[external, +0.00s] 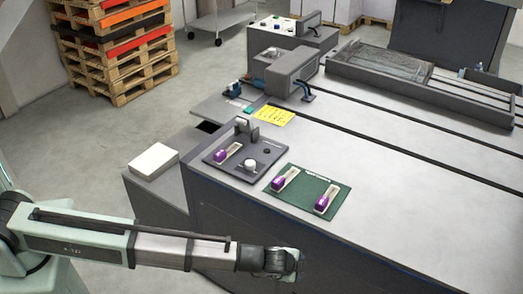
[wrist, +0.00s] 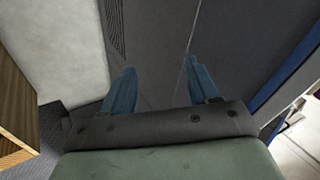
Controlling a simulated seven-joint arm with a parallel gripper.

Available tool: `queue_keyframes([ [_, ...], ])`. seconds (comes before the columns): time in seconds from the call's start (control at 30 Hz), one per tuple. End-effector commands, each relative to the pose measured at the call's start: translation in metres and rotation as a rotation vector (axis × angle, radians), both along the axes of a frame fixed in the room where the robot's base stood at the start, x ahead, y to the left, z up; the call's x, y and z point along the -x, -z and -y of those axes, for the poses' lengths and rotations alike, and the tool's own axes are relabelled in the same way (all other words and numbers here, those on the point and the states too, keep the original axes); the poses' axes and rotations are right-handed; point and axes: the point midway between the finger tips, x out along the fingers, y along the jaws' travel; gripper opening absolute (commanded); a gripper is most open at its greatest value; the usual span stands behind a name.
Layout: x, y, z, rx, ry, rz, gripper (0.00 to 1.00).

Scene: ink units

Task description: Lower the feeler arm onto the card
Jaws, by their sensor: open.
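In the external view a dark panel (external: 217,160) lies on the near end of the grey machine top.
The panel also bears a white round knob (external: 250,163) and a pale strip with a purple block (external: 221,155). A green mat (external: 307,198) beside it holds two similar pieces. A white stack (external: 153,160) sits left; pallets (external: 115,60) stand behind.

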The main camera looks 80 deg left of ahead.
Motion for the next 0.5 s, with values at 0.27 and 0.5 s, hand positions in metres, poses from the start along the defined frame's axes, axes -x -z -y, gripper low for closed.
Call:
queue_keyframes([
  [0.27, -0.078, -0.112, 0.016, -0.049, 0.04, 0.156, 0.6],
  [0.5, -0.119, -0.185, -0.031, -0.031, -0.066, 0.201, 0.6],
])
